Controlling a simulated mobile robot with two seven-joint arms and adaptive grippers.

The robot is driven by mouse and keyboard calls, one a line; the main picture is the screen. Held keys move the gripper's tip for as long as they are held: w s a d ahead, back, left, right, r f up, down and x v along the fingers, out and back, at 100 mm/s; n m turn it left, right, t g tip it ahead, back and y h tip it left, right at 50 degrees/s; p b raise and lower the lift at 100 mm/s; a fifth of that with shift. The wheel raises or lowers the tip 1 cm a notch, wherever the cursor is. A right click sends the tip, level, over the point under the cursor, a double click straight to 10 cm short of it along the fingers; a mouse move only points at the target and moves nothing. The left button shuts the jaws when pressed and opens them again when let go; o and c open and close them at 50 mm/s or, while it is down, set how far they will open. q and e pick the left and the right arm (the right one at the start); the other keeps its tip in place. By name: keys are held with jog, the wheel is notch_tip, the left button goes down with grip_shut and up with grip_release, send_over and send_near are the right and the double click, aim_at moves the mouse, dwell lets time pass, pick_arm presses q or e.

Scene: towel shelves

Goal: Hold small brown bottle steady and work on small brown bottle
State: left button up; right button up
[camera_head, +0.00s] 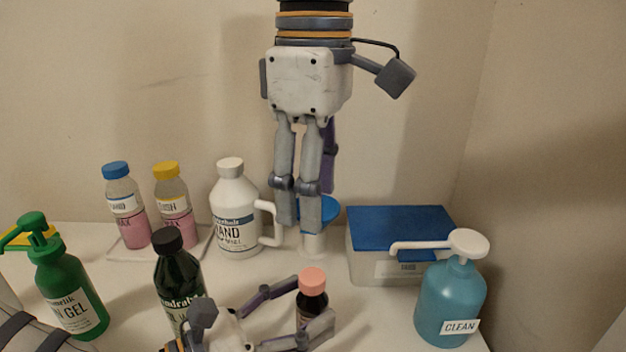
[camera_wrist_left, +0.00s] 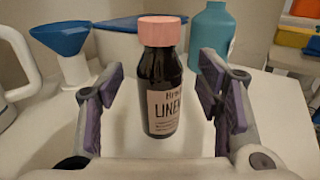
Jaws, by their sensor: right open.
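The small brown bottle (camera_head: 312,302) with a pink cap stands upright on the white surface. It also shows in the left wrist view (camera_wrist_left: 160,80), its label facing the camera. My left gripper (camera_head: 311,306) has a finger on either side of the bottle. In the left wrist view (camera_wrist_left: 160,92) gaps show between both purple finger pads and the bottle. My right gripper (camera_head: 299,225) hangs from above, fingers down, behind the small brown bottle and in front of a blue funnel-shaped thing (camera_head: 326,208). Its fingers are a little apart, with nothing seen between them.
A dark green bottle (camera_head: 178,280) and a green pump bottle (camera_head: 70,290) stand left. A white jug (camera_head: 233,205) and two pink-liquid bottles (camera_head: 127,205) stand behind. A blue-lidded box (camera_head: 400,228) and a blue pump bottle (camera_head: 450,300) stand right. Walls close the back and right.

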pick_arm(q)
jog(key=v, duration=1.1)
jog(key=shift+s+a, duration=0.3)
jog(key=shift+a, duration=0.1)
